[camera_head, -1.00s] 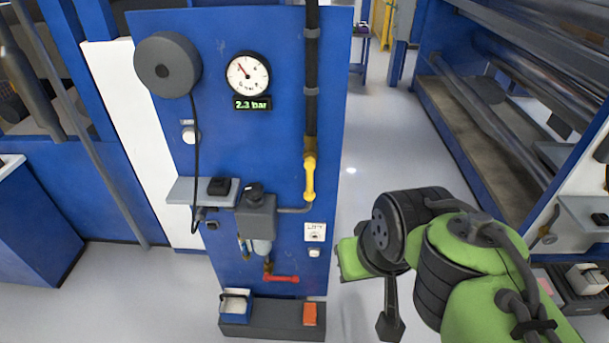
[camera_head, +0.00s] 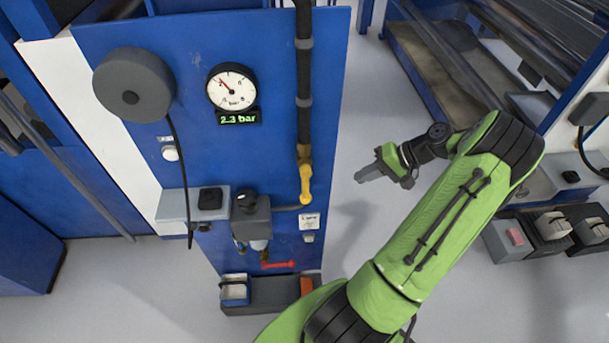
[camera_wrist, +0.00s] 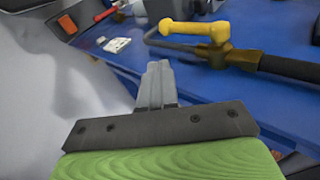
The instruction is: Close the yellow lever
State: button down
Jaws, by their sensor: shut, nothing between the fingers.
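The yellow lever (camera_head: 305,188) sits on the dark vertical pipe at the right side of the blue panel. In the head view it points down, in line with the pipe. In the wrist view the yellow lever (camera_wrist: 194,27) shows beyond my fingertips, beside its brass valve body (camera_wrist: 218,50). My gripper (camera_head: 366,174) is to the right of the lever, in front of the panel's right edge, pointing left and apart from it. In the wrist view my gripper (camera_wrist: 158,72) has its fingers together with nothing between them.
The blue panel (camera_head: 240,45) carries a round gauge (camera_head: 232,88) reading 2.3 bar, a grey filter unit (camera_head: 250,217) and a red handle (camera_head: 278,265). A white outlet plate (camera_head: 309,221) is just below the lever. Open floor lies right of the panel; a machine stands at far right.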

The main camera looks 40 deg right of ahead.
jog(key=shift+s, duration=0.2)
send_near(309, 193)
jog(key=x, duration=0.6)
jog(key=shift+w+d+f+p, duration=0.1)
jog(key=shift+f+p, duration=0.1)
jog(key=shift+p, duration=0.1)
jog(key=shift+f, duration=0.15)
